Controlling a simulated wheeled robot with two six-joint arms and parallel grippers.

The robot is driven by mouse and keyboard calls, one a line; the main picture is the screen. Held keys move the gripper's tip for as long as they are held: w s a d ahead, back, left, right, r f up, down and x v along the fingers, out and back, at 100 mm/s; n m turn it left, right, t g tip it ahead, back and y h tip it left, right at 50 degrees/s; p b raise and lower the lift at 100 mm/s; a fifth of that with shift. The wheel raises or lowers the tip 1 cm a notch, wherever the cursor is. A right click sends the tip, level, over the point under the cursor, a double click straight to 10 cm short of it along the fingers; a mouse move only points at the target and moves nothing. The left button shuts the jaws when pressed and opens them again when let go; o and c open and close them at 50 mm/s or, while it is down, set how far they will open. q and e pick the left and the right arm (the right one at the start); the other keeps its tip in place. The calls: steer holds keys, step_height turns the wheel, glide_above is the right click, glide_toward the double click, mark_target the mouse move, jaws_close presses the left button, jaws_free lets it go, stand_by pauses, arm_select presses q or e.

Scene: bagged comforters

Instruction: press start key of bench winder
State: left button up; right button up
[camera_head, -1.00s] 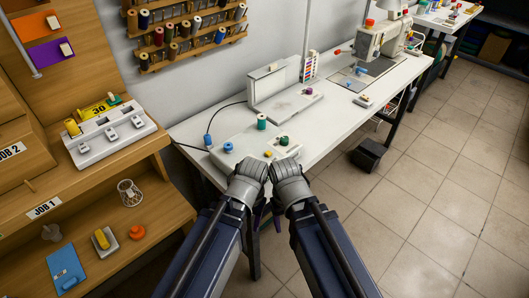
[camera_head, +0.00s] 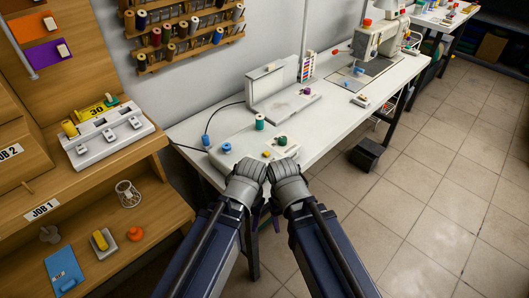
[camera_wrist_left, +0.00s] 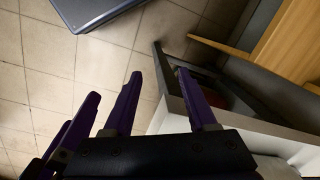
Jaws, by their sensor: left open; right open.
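The bench winder (camera_head: 240,142) appears to be the low white unit at the near left end of the white table. On it are a blue knob (camera_head: 227,147), a teal spool (camera_head: 259,122), a dark green piece (camera_head: 282,141) and a small yellow piece (camera_head: 267,154). I cannot tell which is the start key. My left and right wrists are side by side at the table's near edge, partly covering the winder's front. The right gripper (camera_head: 276,217) shows only as purple tips below its wrist. The left gripper (camera_wrist_left: 158,82) is open and empty in the left wrist view, above floor and furniture.
A white upright-backed device (camera_head: 270,88) stands behind the winder, and a sewing machine (camera_head: 380,38) stands further along the table (camera_head: 335,125). A wooden shelf unit (camera_head: 165,195) is at the left. A black box (camera_head: 368,153) is on the floor. Tiled floor is clear at right.

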stand_by(0.4)
arm_select(q)
jaws_close()
stand_by(1.5)
